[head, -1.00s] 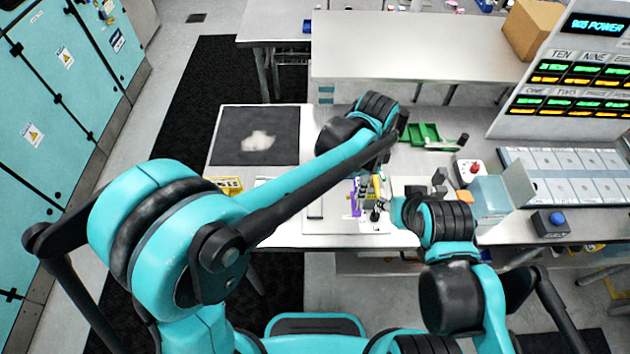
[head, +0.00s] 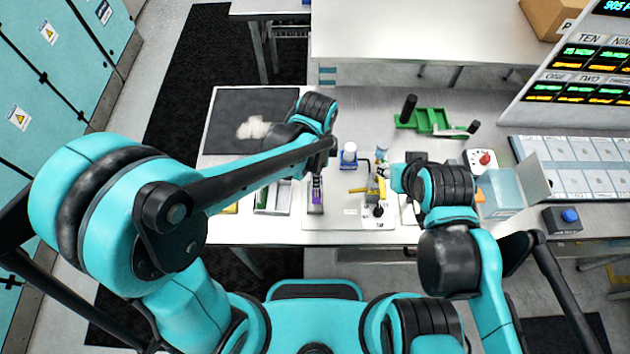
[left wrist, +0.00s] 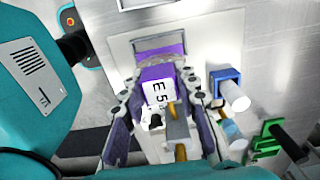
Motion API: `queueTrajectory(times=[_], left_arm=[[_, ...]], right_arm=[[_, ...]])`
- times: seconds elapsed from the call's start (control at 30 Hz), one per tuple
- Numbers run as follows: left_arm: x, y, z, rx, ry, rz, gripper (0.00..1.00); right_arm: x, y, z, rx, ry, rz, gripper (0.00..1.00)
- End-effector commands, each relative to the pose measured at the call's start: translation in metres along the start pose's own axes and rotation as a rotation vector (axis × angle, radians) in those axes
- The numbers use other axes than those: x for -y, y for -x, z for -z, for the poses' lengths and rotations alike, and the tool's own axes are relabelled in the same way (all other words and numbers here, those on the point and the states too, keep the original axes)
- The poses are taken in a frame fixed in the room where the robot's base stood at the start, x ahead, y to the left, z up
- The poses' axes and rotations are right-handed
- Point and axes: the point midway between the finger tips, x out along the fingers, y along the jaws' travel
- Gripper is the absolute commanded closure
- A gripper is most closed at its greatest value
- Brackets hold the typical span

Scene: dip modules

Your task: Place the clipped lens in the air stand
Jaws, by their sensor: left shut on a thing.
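A purple piece with a white label reading "E5" (left wrist: 158,92) sits between the fingers of my left gripper (left wrist: 162,98) in the left wrist view. The fingers are closed on its two sides. In the head view the purple piece (head: 316,190) hangs below my left gripper (head: 318,172), above or on a light plate; I cannot tell if it touches. A lens on it cannot be made out. I cannot pick out the air stand with certainty. My right gripper (head: 386,172) is beside a small blue and white piece (head: 381,158); its fingers are too small to judge.
A blue block with a white cylinder (head: 349,155) stands behind the purple piece. A yellow bar (head: 358,190) and black knob (head: 378,210) are to its right. A green tray (head: 432,121) lies farther back, a dark mat (head: 225,130) at left. A clear box (head: 500,192) stands right.

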Motion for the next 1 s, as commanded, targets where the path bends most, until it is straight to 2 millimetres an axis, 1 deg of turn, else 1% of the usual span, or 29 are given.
queueTrajectory(times=[0.07,0.23,0.33,0.63,0.73,0.77,0.8,0.83,1.0], left_arm=[[-0.001,-0.004,-0.003,0.000,0.000,0.000,1.00],[-0.001,-0.029,-0.003,0.000,-0.001,0.000,1.00],[-0.001,-0.040,-0.003,0.000,-0.001,0.000,1.00],[-0.001,-0.042,-0.003,0.000,-0.001,0.000,1.00],[-0.001,-0.046,-0.003,0.000,-0.001,0.000,1.00],[-0.001,-0.046,-0.003,0.000,-0.001,0.000,0.68],[-0.001,-0.045,-0.003,0.000,-0.001,0.000,0.57],[-0.001,-0.045,-0.003,0.000,-0.001,0.000,0.50],[-0.001,-0.044,-0.003,0.000,0.000,0.000,0.50]], right_arm=[[0.000,-0.001,-0.001,0.000,0.000,0.000,0.60],[0.000,-0.006,-0.004,0.000,0.000,0.000,0.60],[0.000,-0.008,-0.005,0.000,0.000,0.000,0.60],[0.000,-0.007,-0.005,0.000,0.000,0.000,0.60],[0.000,-0.010,-0.007,0.000,0.000,0.000,0.60],[0.000,-0.011,-0.007,0.000,0.000,0.000,0.60],[0.000,-0.010,-0.007,0.000,0.000,0.000,0.60],[0.000,-0.010,-0.007,0.000,0.000,0.000,0.60],[0.000,-0.009,-0.007,0.000,0.000,0.000,0.60]])
